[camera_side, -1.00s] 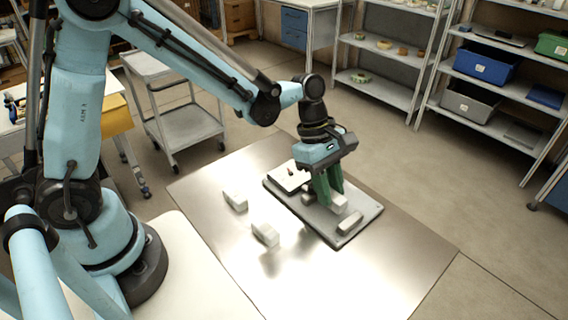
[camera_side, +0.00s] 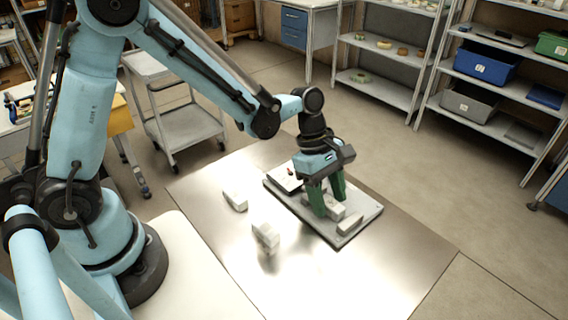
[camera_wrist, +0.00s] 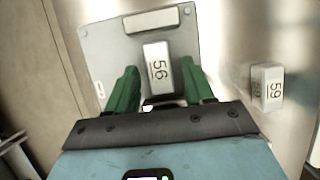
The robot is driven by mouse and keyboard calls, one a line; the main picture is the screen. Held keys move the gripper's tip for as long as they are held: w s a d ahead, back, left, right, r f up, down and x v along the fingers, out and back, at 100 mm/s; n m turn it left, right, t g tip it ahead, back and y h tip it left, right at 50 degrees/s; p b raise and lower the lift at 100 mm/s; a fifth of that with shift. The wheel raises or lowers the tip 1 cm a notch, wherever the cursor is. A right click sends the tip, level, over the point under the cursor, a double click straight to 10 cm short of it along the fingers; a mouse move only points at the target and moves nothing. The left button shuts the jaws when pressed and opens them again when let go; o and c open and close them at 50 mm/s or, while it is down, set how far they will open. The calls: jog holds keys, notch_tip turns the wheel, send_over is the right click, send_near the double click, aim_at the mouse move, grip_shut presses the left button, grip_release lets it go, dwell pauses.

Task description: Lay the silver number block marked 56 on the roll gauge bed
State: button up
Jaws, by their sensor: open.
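The silver number block marked 56 (camera_wrist: 158,72) lies on the grey roll gauge bed (camera_wrist: 105,58), seen between my gripper's fingers in the wrist view. It also shows in the side view (camera_side: 336,213), at the bed's front part. My gripper (camera_wrist: 162,85) has its two green fingers apart, one on each side of the block, with a visible gap to each. In the side view my gripper (camera_side: 328,208) points down over the bed (camera_side: 362,224). Part of the bed is hidden behind the fingers.
A pale bar (camera_side: 350,224) lies on the bed beyond the 56 block. Two blocks, one nearer (camera_side: 265,235) and one farther (camera_side: 235,201), rest on the table left of the bed. The table front is clear.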

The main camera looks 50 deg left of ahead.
jog(key=v, duration=1.1)
jog(key=shift+a+r, duration=0.15)
jog(key=shift+r, duration=0.15)
jog(key=s+a+r+m+t+y, duration=0.1)
jog(key=s+a+m+t+y, duration=0.3)
jog(key=m, duration=1.4)
jog(key=s+a+t, duration=0.3)
jog(key=s+a, duration=0.1)
jog(key=a, duration=0.1)
jog(key=shift+s+r, duration=0.25)
jog(key=shift+s, duration=0.15)
jog(key=shift+a, duration=0.1)
